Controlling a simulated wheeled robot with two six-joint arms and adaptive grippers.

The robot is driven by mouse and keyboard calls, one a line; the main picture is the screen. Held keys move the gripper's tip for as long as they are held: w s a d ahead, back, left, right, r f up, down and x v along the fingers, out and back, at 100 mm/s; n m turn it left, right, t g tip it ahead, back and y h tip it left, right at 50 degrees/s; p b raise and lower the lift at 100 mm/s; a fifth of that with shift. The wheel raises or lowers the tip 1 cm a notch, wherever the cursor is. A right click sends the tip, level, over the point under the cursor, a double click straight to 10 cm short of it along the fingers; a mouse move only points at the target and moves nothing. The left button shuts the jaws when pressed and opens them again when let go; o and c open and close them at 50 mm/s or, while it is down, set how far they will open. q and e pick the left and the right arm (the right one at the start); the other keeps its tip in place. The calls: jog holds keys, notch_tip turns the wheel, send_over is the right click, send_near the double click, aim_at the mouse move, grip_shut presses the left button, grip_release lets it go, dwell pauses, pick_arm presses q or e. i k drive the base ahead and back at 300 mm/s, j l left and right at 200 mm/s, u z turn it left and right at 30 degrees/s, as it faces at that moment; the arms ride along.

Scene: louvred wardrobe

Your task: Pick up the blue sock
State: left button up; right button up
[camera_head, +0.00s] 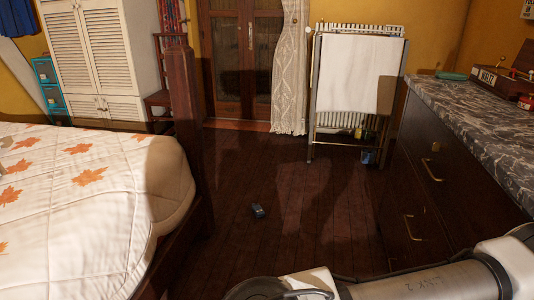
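A small dark blue-grey bundle (258,210) lies on the wooden floor, right of the bed's foot. It looks like a rolled sock, but it is too small to be certain. A small blue thing (368,157) is low at the right foot of the drying rack; its kind cannot be told. Part of my own arm crosses the bottom right of the head view. Neither of my grippers is in view.
The bed (90,215) with a leaf-patterned quilt fills the left. A dark dresser (425,185) stands at the right. The drying rack (313,130) with a white towel (346,75) and the louvred wardrobe (98,55) are at the back. The floor between bed and dresser is mostly clear.

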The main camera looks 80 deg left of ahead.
aim_at(259, 212)
jog(key=u, duration=2.85)
